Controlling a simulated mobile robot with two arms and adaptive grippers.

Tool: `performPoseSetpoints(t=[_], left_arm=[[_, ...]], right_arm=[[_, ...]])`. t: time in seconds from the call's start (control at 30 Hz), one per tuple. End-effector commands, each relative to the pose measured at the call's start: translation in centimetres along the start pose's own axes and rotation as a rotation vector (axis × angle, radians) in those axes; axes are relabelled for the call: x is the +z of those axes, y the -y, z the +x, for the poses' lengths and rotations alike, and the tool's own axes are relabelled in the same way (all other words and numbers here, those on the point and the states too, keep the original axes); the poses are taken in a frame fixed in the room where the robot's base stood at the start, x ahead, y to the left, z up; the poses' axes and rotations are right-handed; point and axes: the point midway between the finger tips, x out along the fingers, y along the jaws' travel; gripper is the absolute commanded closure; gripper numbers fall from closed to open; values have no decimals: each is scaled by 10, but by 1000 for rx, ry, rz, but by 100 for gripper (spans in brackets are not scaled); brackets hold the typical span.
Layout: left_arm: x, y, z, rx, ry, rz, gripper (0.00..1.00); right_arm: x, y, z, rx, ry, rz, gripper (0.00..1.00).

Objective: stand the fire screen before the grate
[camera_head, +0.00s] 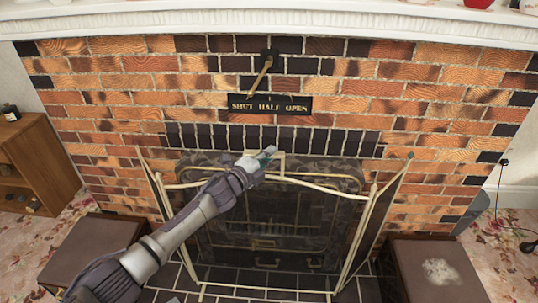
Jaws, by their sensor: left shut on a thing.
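The fire screen (331,192) is a folding mesh panel with a pale metal frame and angled side wings. It stands upright in front of the dark grate (265,228), which shows through the mesh. My left gripper (268,156) is shut on the top edge of the screen near its middle, and my left arm crosses in front of its left part. The arm hides some of the left wing and frame. My right gripper is not in the view.
A brown box seat (92,250) stands at the left and another (437,272) at the right. A brick wall with a "SHUT HALF OPEN" plate (270,104) and lever rises behind. A wooden cabinet (38,165) is at far left. A dark tiled hearth (265,280) lies below.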

Motion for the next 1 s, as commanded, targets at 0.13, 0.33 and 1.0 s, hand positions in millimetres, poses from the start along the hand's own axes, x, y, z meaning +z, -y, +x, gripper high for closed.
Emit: performPoseSetpoints(t=[0.13, 0.33, 1.0], left_arm=[[-1, 6, 2, -13, -4, 2, 100], [-1, 3, 2, -13, -4, 2, 100], [-1, -5, 2, -13, -4, 2, 100]], right_arm=[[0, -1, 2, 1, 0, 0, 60], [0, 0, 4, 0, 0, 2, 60], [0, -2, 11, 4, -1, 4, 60]])
